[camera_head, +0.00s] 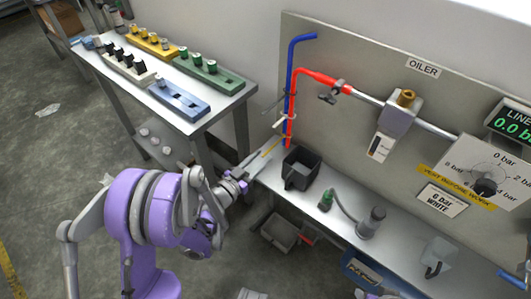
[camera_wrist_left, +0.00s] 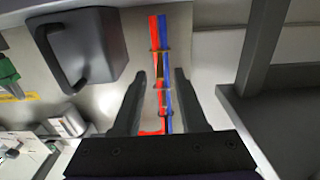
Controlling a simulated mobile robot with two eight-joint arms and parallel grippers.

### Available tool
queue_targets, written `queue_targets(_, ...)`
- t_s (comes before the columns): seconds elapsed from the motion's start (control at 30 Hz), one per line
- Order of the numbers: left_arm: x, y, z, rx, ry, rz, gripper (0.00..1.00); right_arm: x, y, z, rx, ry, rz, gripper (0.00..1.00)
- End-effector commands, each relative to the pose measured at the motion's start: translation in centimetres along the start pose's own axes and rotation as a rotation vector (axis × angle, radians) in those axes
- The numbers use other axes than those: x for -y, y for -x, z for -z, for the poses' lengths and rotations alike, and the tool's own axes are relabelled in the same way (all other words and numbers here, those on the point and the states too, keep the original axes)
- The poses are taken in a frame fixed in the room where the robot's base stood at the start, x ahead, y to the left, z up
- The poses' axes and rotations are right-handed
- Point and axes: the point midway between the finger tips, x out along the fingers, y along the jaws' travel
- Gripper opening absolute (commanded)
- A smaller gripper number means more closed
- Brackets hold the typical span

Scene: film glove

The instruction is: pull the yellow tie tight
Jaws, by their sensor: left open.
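In the head view a thin yellow strip (camera_head: 270,147), which looks like the yellow tie's tail, shows by the fingers of my left gripper (camera_head: 262,151). A red hose (camera_head: 290,105) and a blue hose (camera_head: 288,80) run down the oiler panel, with a pale tie (camera_head: 284,122) around them. In the left wrist view the open left gripper (camera_wrist_left: 160,73) has the hoses passing between its fingers in the picture. A thin yellowish band (camera_wrist_left: 161,50) crosses them beyond the fingertips. I cannot tell whether the fingers touch the tie. My right gripper is not in view.
A dark open bin (camera_head: 301,168) stands on the bench beside the hoses; it also shows in the left wrist view (camera_wrist_left: 85,45). A side table (camera_head: 185,108) holds trays of fittings. A grey box (camera_head: 280,233) sits under the bench.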

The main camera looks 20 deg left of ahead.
Motion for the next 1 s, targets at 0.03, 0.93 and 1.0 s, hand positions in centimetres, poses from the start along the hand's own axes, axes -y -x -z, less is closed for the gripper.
queue_targets(0.03,0.2,1.2,0.1,0.001,-0.002,0.004,0.42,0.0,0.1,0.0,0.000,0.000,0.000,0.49)
queue_targets(0.93,0.0,7.3,0.0,0.000,0.000,0.000,0.42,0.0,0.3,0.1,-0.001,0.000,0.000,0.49)
queue_targets(1.0,0.0,7.3,0.0,0.000,0.000,0.000,0.42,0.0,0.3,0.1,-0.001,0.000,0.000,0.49)
